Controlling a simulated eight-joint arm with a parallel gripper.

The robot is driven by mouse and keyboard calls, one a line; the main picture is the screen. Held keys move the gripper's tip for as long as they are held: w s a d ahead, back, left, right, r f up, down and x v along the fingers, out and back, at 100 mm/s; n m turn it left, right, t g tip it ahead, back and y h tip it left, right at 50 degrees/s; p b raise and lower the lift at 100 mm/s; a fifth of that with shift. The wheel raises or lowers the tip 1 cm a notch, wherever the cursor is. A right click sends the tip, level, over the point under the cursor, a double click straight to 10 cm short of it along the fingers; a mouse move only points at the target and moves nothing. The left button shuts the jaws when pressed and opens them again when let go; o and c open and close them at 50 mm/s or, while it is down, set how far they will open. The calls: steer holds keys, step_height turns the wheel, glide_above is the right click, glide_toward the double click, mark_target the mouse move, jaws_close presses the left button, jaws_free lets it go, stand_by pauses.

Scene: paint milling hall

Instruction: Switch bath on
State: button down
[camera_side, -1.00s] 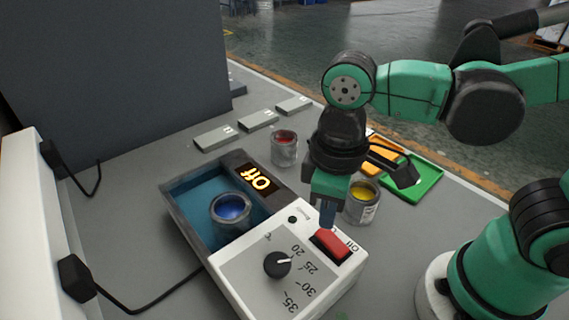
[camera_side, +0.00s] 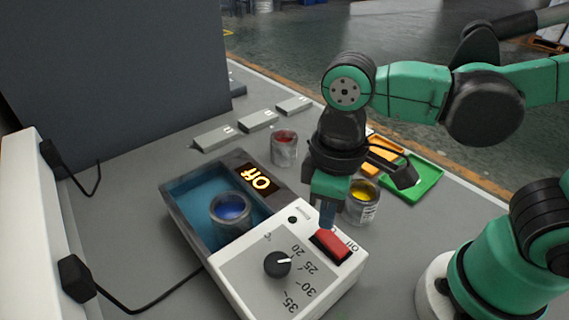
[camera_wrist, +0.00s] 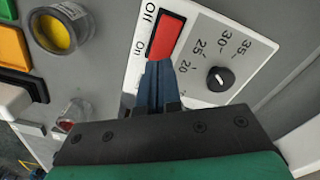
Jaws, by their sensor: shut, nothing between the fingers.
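The bath (camera_side: 183,207) is a grey box with blue water and a white control panel (camera_side: 238,283) at its near end. Its display (camera_side: 259,178) reads "Off". The red rocker switch (camera_side: 331,246) is on the panel, with the labels Off and On beside it; it also shows in the wrist view (camera_wrist: 166,37). My gripper (camera_side: 327,227) is shut and empty, its fingertips at the On end of the switch. In the wrist view the blue fingers (camera_wrist: 157,68) overlap that end. I cannot tell whether they press on it.
A can of blue paint (camera_side: 231,210) stands in the bath. A red-paint can (camera_side: 284,148) and a yellow-paint can (camera_side: 361,203) stand beside it. The dial (camera_side: 277,264) points near 20. Coloured trays (camera_side: 420,184) lie behind my gripper.

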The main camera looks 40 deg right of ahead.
mark_target(325, 232)
steer(key=shift+f, duration=1.15)
stand_by(0.4)
steer(key=shift+r, duration=3.55)
